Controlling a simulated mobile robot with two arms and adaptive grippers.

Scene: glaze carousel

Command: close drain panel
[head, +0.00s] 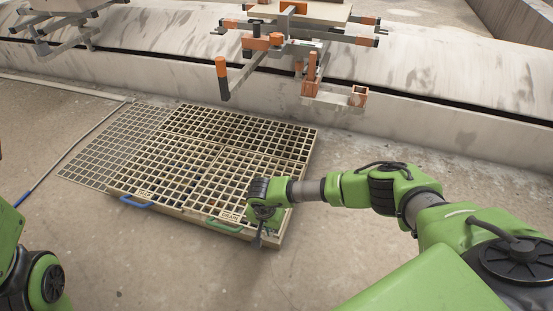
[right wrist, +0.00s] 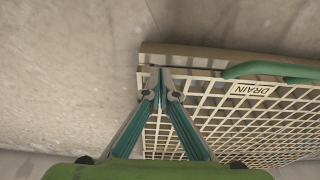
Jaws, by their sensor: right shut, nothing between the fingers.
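The drain panel (head: 232,182) is a cream grid with a green handle (head: 224,226) on its front edge. A DRAIN label (right wrist: 252,90) sits beside the handle (right wrist: 270,70) in the right wrist view. The panel looks flat in its frame, but I cannot tell whether it is fully down. My right gripper (head: 261,238) is at the panel's front right corner, right of the handle. In the right wrist view its fingertips (right wrist: 161,80) are together and empty at the panel's corner, by the frame bar; contact is unclear. My left gripper is out of view.
A second grid panel with a blue handle (head: 136,203) adjoins on the left. More grating (head: 240,130) lies behind. A blue-ended pole (head: 70,155) lies on the floor at left. A low concrete kerb (head: 430,140) and carousel arms with orange parts (head: 262,42) stand behind. Front floor is clear.

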